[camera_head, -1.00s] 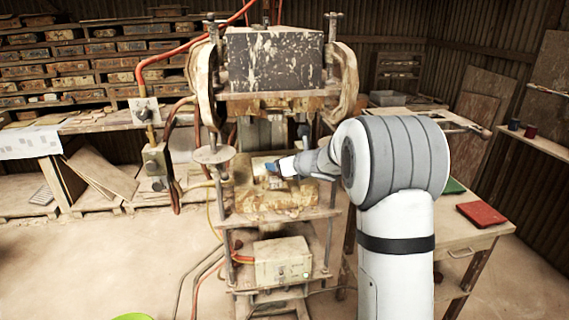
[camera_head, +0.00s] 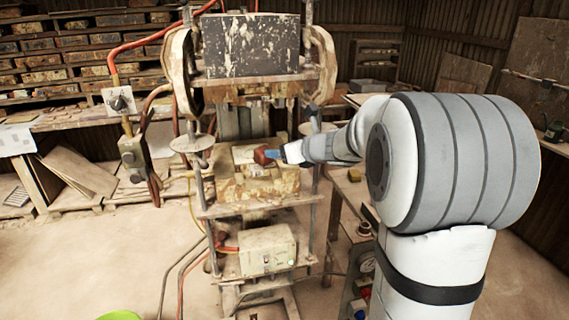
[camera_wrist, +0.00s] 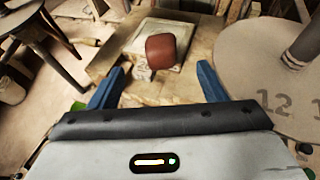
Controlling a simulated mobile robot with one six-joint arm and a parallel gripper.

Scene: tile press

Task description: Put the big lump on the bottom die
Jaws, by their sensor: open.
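The big lump (camera_wrist: 161,51) is a reddish-brown rounded block. In the wrist view it appears to rest on the pale square bottom die (camera_wrist: 135,42), towards its near side. In the head view the lump (camera_head: 262,157) shows on the press bed, just left of my gripper (camera_head: 283,153). In the wrist view my gripper (camera_wrist: 160,76) has its two blue fingers spread wide, with nothing between the tips. The lump lies beyond the fingertips, apart from both. The die is partly hidden by the lump.
The upper press block (camera_head: 251,45) hangs above the bed between side columns. A round plate (camera_wrist: 285,75) stands close on the right in the wrist view. A stool (camera_wrist: 28,25) is at the left. A control box (camera_head: 267,250) sits below the bed.

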